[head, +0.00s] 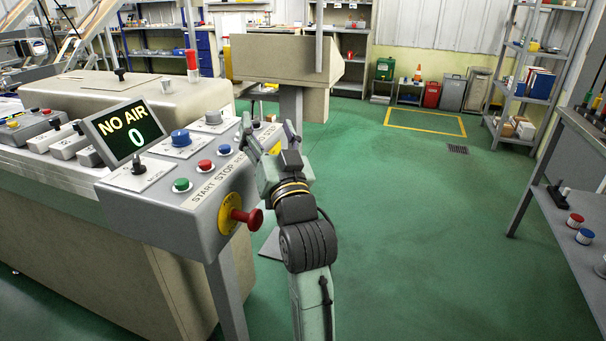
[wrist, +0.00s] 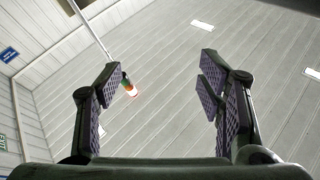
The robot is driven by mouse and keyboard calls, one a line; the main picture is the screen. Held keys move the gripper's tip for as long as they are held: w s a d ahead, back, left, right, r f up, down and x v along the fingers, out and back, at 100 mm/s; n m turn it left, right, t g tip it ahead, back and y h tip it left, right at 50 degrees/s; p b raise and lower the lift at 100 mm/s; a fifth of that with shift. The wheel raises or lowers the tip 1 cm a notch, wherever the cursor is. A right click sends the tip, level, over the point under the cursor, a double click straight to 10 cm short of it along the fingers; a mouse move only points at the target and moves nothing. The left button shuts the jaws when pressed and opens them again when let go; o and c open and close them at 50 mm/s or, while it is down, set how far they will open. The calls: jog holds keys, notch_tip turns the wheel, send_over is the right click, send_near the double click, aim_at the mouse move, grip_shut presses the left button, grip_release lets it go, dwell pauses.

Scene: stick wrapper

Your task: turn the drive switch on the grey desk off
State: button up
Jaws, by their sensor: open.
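The grey desk (head: 172,205) stands at the left in the head view, with a sloped top of buttons and knobs. It carries a blue knob (head: 180,138), a grey knob (head: 213,117), a green button (head: 181,184), red and blue buttons, and a red plunger on a yellow disc (head: 232,212). I cannot tell which control is the drive switch; the small labels are unreadable. My gripper (head: 268,138) points upward beside the desk's right end, partly hiding it. Its jaws are apart and empty, also in the wrist view (wrist: 160,75), where no desk shows.
A display (head: 125,131) on the desk reads "NO AIR 0". A beige cabinet (head: 280,62) stands behind my gripper. A grey table (head: 575,210) is at the right. Green floor (head: 420,230) between is clear. The wrist view shows ceiling and a signal lamp (wrist: 129,86).

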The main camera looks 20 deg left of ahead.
jog(key=w+d+f+m+g, duration=0.5)
jog(key=d+f+m+g, duration=0.1)
jog(key=f, duration=0.3)
jog(key=s+d+f+m+g+y, duration=0.3)
jog(key=d+g, duration=0.2)
jog(key=p+x, duration=0.2)
jog(key=x, duration=0.8)
jog(key=shift+w+r, duration=0.15)
jog(key=shift+w, duration=0.1)
jog(key=shift+c, duration=0.4)
jog(key=c, duration=1.1)
